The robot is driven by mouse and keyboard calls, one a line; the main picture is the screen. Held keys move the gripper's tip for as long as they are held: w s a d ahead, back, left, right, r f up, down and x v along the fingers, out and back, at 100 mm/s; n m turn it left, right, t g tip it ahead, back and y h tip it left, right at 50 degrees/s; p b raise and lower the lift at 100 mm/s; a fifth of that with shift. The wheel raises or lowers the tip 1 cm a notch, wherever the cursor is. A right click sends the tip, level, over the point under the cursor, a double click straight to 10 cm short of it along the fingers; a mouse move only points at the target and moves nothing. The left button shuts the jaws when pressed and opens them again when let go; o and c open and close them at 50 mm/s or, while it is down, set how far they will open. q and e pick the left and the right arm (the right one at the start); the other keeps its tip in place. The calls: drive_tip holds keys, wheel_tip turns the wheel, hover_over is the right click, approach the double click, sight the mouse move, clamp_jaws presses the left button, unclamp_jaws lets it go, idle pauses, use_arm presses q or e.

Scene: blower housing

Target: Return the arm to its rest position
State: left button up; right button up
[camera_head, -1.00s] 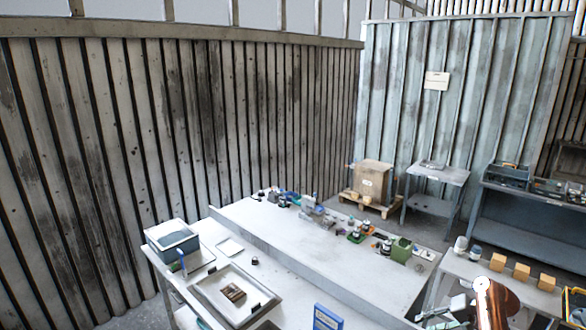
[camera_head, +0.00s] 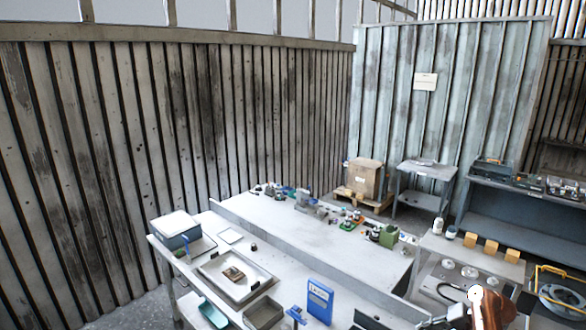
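A part of my own arm, copper and white (camera_head: 490,308), shows at the bottom right edge, cut off by the frame. No part of my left arm can be identified.
A long pale bench (camera_head: 290,235) holds several small parts and a green box (camera_head: 389,237). The nearer table bears a grey tray (camera_head: 213,266), a blue-and-white box (camera_head: 176,229) and a blue upright case (camera_head: 320,300). Orange blocks (camera_head: 490,246) and a grey round housing (camera_head: 563,305) lie right.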

drive_tip(key=s+a+f+n+g+h, duration=0.1)
drive_tip(key=s+a+f+n+h, duration=0.1)
drive_tip(key=s+f, duration=0.8)
drive_tip(key=s+a+f+n+g+h, duration=0.1)
drive_tip(key=s+a+f+h, duration=0.15)
drive_tip(key=s+f, duration=0.75)
drive_tip(key=s+a+r+n+t+h, duration=0.1)
drive_tip(key=s+a+r, duration=0.15)
drive_tip(key=s, duration=0.95)
drive_tip(key=s+a+r+n+h, duration=0.15)
drive_tip(key=s+a, duration=0.25)
drive_tip(key=s, duration=0.8)
wheel_tip(320, 180, down, 42)
drive_tip(key=s+a+f+g+b, duration=0.1)
drive_tip(key=s+a+b, duration=0.15)
drive_tip(key=b, duration=0.85)
use_arm(q)
wheel_tip(320, 180, down, 20)
drive_tip(key=s+b, duration=0.1)
drive_tip(key=b, duration=0.8)
use_arm(e)
drive_tip(key=s+f, duration=0.9)
drive_tip(key=f, duration=0.3)
drive_tip(key=s+d+f+g, duration=0.1)
drive_tip(key=s+f, duration=0.9)
drive_tip(key=f, duration=0.2)
drive_tip(key=shift+f+n+y, duration=0.25)
drive_tip(key=shift+n+y, duration=0.05)
drive_tip(key=shift+n, duration=0.05)
